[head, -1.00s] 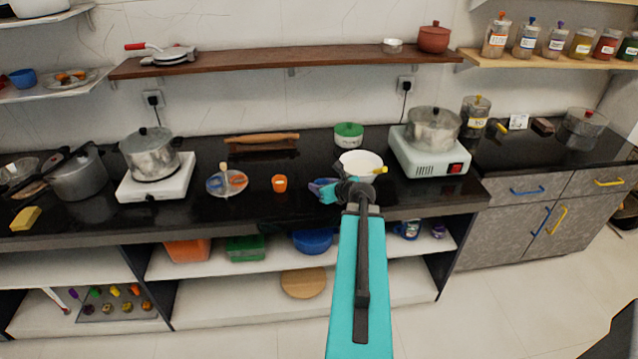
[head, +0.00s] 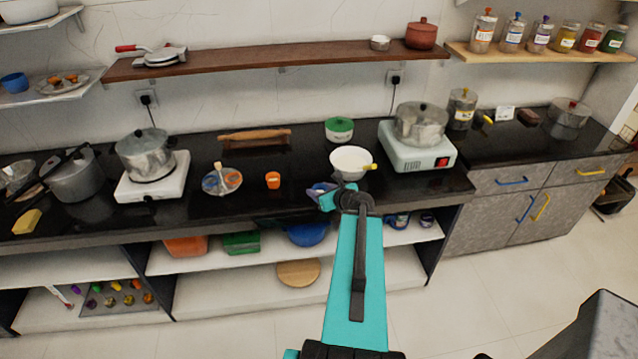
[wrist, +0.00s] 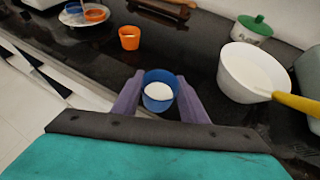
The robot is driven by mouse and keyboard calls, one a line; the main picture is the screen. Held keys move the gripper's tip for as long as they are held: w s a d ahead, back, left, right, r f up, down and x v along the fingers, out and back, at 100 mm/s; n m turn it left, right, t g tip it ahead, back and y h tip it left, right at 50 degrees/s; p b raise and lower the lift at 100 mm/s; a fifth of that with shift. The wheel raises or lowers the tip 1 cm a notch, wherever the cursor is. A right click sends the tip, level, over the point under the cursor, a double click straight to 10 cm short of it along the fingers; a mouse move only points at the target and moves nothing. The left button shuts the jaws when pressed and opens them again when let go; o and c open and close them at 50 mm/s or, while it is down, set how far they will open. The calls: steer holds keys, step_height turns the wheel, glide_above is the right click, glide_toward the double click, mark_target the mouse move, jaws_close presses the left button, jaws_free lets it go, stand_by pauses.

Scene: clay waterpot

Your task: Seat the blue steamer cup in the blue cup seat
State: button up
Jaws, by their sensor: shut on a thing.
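The blue steamer cup (wrist: 158,104) is between the purple fingers of my gripper (wrist: 160,96) in the wrist view. It is upright, with something white inside. In the head view my gripper (head: 318,192) is by the counter's front edge, left of and in front of the white bowl; the cup is too small there to make out surely. A round steamer plate (head: 222,180) with a blue and an orange ring lies further left on the counter. The blue ring, seemingly the blue cup seat (wrist: 70,16), shows at the wrist view's top left, apart from the held cup.
An orange cup (head: 273,180) stands between the plate and my gripper. The white bowl (head: 345,160) with a yellow-handled tool is to the right. A pot on a white stove (head: 150,158) is left of the plate. A rolling pin (head: 255,138) lies behind.

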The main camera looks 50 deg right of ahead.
steer(key=shift+s+a+r+p, duration=0.2)
steer(key=shift+s+p, duration=0.3)
steer(key=shift+p, duration=0.9)
steer(key=shift+s+a+f, duration=0.1)
steer(key=shift+f, duration=0.05)
steer(key=w+a+r+n+y+b, duration=0.2)
steer(key=w+a+n+y+b, duration=0.1)
steer(key=w+a, duration=0.55)
steer(key=w+a+r+n+y+b, duration=0.2)
steer(key=w+a+n+y, duration=0.3)
steer(key=a, duration=0.7)
steer(key=w+a+r+n+g+y+b, duration=0.1)
steer(key=a+r+n+g+y+b, duration=0.1)
steer(key=a, duration=1.2)
steer(key=w+a+r+n+g+y+b, duration=0.2)
steer(key=a+n+y+b, duration=0.1)
steer(key=a, duration=1.1)
steer(key=shift+n+g+y+b, duration=0.3)
steer(key=shift+n+b, duration=0.15)
steer(key=shift+n, duration=0.25)
steer(key=shift+w+d+r, duration=0.1)
